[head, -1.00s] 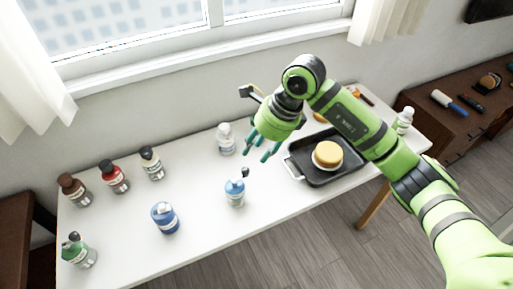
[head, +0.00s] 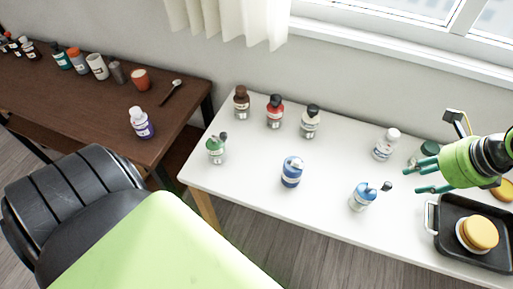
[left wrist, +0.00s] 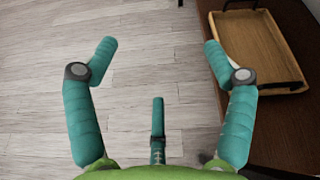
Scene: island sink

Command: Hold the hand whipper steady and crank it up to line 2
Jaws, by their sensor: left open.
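Two small jars have a crank-like knob on top: a blue one (head: 361,199) and a green one (head: 216,153), standing apart on the white table (head: 255,180). I cannot tell which is the hand whipper, and no line marks are readable. My right gripper (head: 424,176) is open and empty, right of the blue jar with its fingers pointing left, not touching it. My left gripper (left wrist: 158,70) is open and empty in the left wrist view, above the wooden floor. It is away from the jars and does not show in the head view.
A blue-and-white jar (head: 292,172) stands between the two. Brown (head: 241,104), red (head: 274,112), black-capped (head: 310,122) and white (head: 386,144) bottles stand behind. A black tray (head: 452,218) is at right. A dark wooden table (head: 100,105) is at left; a wooden tray (left wrist: 247,52) is near my left gripper.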

